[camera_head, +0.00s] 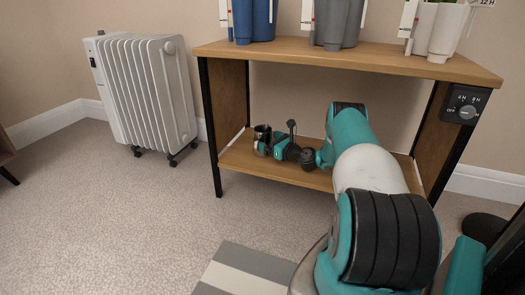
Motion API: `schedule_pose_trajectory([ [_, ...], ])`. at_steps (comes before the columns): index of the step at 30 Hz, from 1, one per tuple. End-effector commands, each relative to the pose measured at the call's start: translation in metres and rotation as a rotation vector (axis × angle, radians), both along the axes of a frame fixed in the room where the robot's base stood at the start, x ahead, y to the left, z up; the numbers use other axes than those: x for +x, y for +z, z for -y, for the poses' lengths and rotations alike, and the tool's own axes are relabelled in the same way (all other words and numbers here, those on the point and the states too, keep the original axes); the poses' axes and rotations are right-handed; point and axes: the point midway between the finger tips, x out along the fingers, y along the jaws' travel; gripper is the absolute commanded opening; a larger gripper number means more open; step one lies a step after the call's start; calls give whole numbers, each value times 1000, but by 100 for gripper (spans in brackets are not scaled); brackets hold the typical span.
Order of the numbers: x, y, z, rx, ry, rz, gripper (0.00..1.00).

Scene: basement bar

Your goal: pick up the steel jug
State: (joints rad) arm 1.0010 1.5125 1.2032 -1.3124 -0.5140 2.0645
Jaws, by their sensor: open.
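The steel jug (262,131) is a small, dark, shiny vessel on the lower shelf of the wooden table, towards its left end. My gripper (265,147) is at the jug, reaching in from the right under the tabletop. Its teal fingers are open, and part of a finger covers the lower part of the jug. I cannot tell from this view whether the fingers touch the jug or how far it sits between them.
The wooden table (350,57) has a lower shelf (240,161) and dark legs. Blue (254,20), grey (337,24) and white (442,30) containers stand on top. A control box (467,104) is on its right side. A white radiator (147,90) stands left; carpet (110,210) is clear in front.

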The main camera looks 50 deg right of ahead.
Motion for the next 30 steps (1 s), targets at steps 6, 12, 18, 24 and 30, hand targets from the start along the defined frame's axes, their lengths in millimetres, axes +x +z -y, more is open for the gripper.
schedule_pose_trajectory([
  [6, 23, -3, -1, -1, 1, 1, 100],
  [12, 24, -1, 0, 0, 0, 0, 100],
  [18, 24, -1, 0, 0, 0, 0, 66],
  [24, 24, 0, 0, 0, 0, 1, 49],
  [30, 24, 1, 0, 0, 0, 1, 49],
])
